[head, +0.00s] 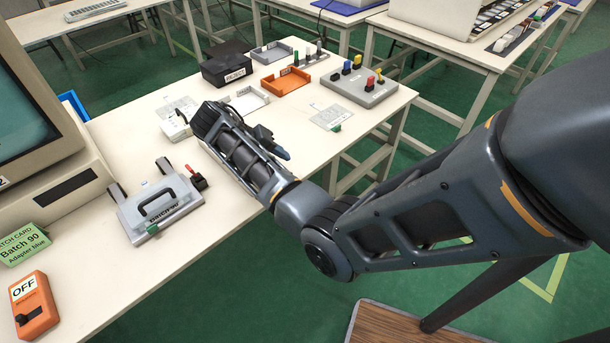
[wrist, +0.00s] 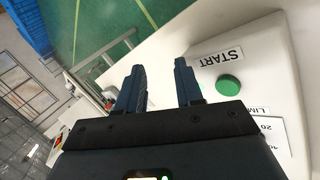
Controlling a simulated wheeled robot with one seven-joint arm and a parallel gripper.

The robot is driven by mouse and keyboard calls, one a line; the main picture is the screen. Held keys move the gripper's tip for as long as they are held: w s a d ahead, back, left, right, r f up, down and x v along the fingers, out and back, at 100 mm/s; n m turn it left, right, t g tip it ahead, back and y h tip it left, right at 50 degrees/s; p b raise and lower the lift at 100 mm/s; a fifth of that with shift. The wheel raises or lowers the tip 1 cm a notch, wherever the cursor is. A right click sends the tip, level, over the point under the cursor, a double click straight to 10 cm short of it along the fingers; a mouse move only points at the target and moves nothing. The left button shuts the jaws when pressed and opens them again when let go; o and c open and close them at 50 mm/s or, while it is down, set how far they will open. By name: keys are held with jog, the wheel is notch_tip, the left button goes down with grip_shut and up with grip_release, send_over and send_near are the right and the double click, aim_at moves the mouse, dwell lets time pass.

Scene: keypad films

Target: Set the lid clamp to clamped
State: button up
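A grey lidded box (head: 130,213) with a black carry handle and a "BATCH 90" label sits on the near table. A small red lever on a black base (head: 198,181), which looks like the lid clamp, stands at its right back side. The lever looks raised, but I cannot tell its exact setting. My gripper (wrist: 159,75) is open and empty in the wrist view, beside a white box (wrist: 270,65) with a green START button (wrist: 228,85). In the head view my wrist is beyond the clamp, and the fingertips are not clear. The clamp is not in the wrist view.
An orange switch box (head: 35,310) marked OFF and a green batch card (head: 24,247) lie at the near left, beside a monitor (head: 35,105). A black box (head: 227,68), an orange tray (head: 273,88) and a grey panel with coloured knobs (head: 345,91) stand farther back.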

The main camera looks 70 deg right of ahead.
jog(key=shift+n+h, duration=0.3)
jog(key=shift+h, duration=0.6)
jog(key=s+f, duration=0.1)
jog(key=s, duration=0.1)
jog(key=s+f, duration=0.1)
jog(key=s, duration=0.2)
jog(key=s+f, duration=0.2)
jog(key=shift+s+a, duration=0.15)
jog(key=shift+s, duration=0.05)
jog(key=shift+w, duration=0.1)
